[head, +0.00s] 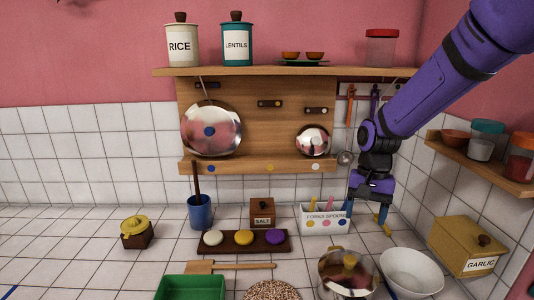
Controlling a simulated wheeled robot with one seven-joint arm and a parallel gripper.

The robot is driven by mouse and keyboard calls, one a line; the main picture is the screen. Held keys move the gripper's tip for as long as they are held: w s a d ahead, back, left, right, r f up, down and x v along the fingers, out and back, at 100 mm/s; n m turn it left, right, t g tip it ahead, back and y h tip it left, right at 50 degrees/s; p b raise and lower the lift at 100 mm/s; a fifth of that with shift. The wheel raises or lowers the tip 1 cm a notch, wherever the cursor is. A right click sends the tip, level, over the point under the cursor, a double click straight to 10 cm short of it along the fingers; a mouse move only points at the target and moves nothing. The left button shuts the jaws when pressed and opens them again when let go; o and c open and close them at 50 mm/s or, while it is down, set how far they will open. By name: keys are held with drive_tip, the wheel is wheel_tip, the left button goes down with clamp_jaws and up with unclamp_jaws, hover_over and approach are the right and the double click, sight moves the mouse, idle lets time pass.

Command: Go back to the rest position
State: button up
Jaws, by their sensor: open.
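My gripper (370,211) hangs from my purple arm on the right side of the head view, with its blue and yellow fingers pointing down. The fingers are apart and nothing shows between them. It is in front of the tiled wall, just right of the white forks and spoons box (325,221). From this view I cannot tell how far above the counter the fingertips are, or whether they touch the box.
A shiny pot (347,276) and a white bowl (411,274) stand below my gripper. A garlic box (464,246) is at right. Utensils hang behind my wrist, including a ladle (345,158). An upper shelf (280,71) and right shelf (480,166) flank my arm.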

drive_tip(key=s+d+r+n+t, duration=0.2)
drive_tip(key=s+r+t, duration=0.1)
drive_tip(key=s+r, duration=0.5)
drive_tip(key=s+d+r+n+t, duration=0.2)
drive_tip(key=s+r, duration=0.6)
drive_tip(key=s, duration=0.5)
drive_tip(key=shift+s+d+n+t+h, duration=0.3)
drive_tip(key=shift+d+n+t+h, duration=0.15)
drive_tip(key=shift+t, duration=0.45)
drive_tip(key=shift+r, duration=0.1)
